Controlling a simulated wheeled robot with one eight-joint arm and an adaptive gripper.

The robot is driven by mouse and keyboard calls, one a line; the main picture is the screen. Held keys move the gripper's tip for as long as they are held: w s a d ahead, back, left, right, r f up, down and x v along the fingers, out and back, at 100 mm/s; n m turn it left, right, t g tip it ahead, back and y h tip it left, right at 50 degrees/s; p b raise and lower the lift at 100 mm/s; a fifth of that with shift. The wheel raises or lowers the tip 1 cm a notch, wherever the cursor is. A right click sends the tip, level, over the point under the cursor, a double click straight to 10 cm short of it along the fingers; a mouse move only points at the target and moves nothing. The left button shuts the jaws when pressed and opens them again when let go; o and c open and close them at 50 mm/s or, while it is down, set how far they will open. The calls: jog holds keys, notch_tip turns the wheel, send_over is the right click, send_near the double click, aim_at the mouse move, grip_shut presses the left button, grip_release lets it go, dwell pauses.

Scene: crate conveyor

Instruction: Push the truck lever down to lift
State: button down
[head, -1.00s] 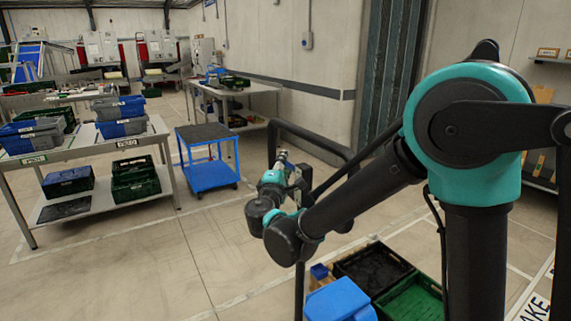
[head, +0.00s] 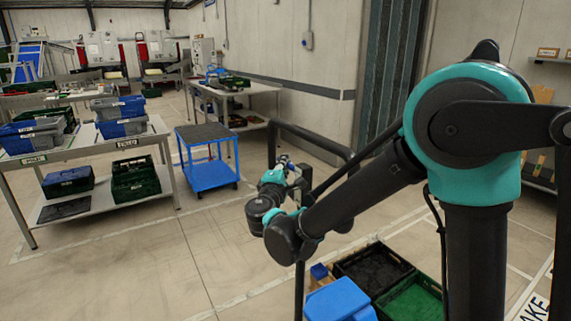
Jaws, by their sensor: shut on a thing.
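The truck's black tubular handle (head: 312,136) stands upright in the middle of the head view, behind the end of my arm. My gripper (head: 284,161) is small and partly hidden by my own wrist, close to the handle's left upright. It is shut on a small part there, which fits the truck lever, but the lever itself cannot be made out. The truck's load shows at the bottom: a blue crate (head: 340,300), a black crate (head: 372,268) and a green crate (head: 412,300). The forks are out of view.
A blue cart (head: 207,176) stands left of the handle. A work table (head: 80,150) with several crates is at the left, and another table (head: 250,88) stands along the wall.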

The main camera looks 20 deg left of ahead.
jog(key=shift+s+d+f+n+g, duration=0.1)
jog(key=shift+s+f+n+g, duration=0.05)
jog(key=shift+f+n+g, duration=0.65)
jog(key=shift+s+d+f+n+g, duration=0.1)
jog(key=shift+f+n+g, duration=0.6)
jog(key=shift+f, duration=0.1)
jog(key=c, duration=1.5)
grip_release()
jog(key=s, duration=0.4)
jog(key=s+r, duration=0.1)
jog(key=s, duration=0.3)
jog(key=s+d, duration=0.1)
jog(key=s, duration=0.2)
jog(key=shift+s+r, duration=0.25)
jog(key=shift+s, duration=0.15)
jog(key=shift+s, duration=0.1)
